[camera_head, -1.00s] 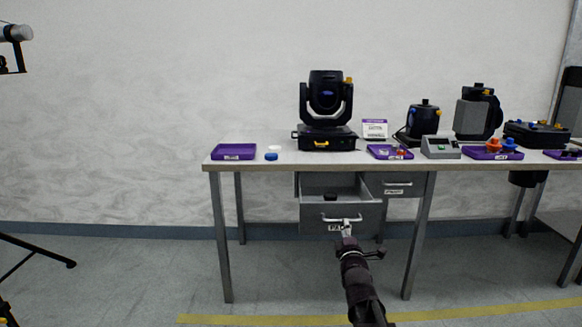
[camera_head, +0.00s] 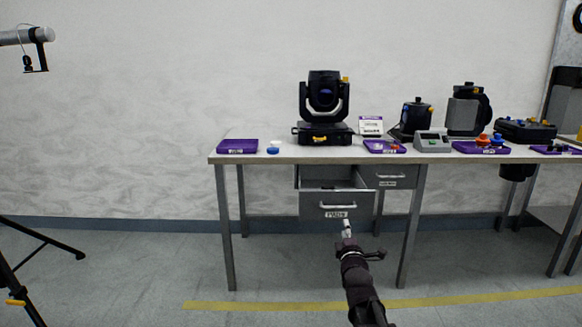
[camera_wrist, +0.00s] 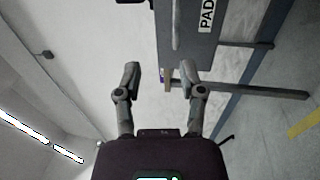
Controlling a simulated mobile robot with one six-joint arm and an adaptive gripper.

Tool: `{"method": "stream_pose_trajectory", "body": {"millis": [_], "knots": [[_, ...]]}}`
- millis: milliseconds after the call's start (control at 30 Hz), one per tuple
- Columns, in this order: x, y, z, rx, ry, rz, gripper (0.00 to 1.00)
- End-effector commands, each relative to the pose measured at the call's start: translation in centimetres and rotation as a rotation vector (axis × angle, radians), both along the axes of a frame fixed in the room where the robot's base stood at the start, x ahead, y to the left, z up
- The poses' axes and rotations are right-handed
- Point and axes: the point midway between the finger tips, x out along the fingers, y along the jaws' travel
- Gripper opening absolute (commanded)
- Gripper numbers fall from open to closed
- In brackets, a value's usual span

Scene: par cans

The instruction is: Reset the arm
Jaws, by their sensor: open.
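My gripper (camera_head: 347,227) is at the end of my dark arm, low in front of the table and just below the handle of the open drawer. In the wrist view my gripper (camera_wrist: 160,80) has its two fingers spread wide with nothing between them. The open drawer (camera_head: 336,206) has a silver handle and a label, and its front also shows in the wrist view (camera_wrist: 203,25), turned sideways. The fingers look apart from the handle.
The table (camera_head: 270,160) carries a purple tray (camera_head: 238,146), a black moving-head light (camera_head: 324,98) and other lamps. A second drawer (camera_head: 391,176) is shut. A tripod leg (camera_head: 40,236) stands at left. The floor between is clear.

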Motion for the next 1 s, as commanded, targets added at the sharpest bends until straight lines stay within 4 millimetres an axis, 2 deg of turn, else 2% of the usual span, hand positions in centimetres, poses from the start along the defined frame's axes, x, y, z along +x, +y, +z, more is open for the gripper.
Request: {"method": "stream_pose_trajectory", "body": {"millis": [167,567,767,1000], "knots": [[0.0,0.0,-0.1,0.004,0.005,0.001,0.51],[-0.3,-0.1,-2.1,0.123,0.140,0.013,0.51],[-0.8,-0.2,-3.9,0.223,0.254,0.013,0.51],[-2.6,-0.2,-7.4,0.435,0.485,-0.027,0.51]]}}
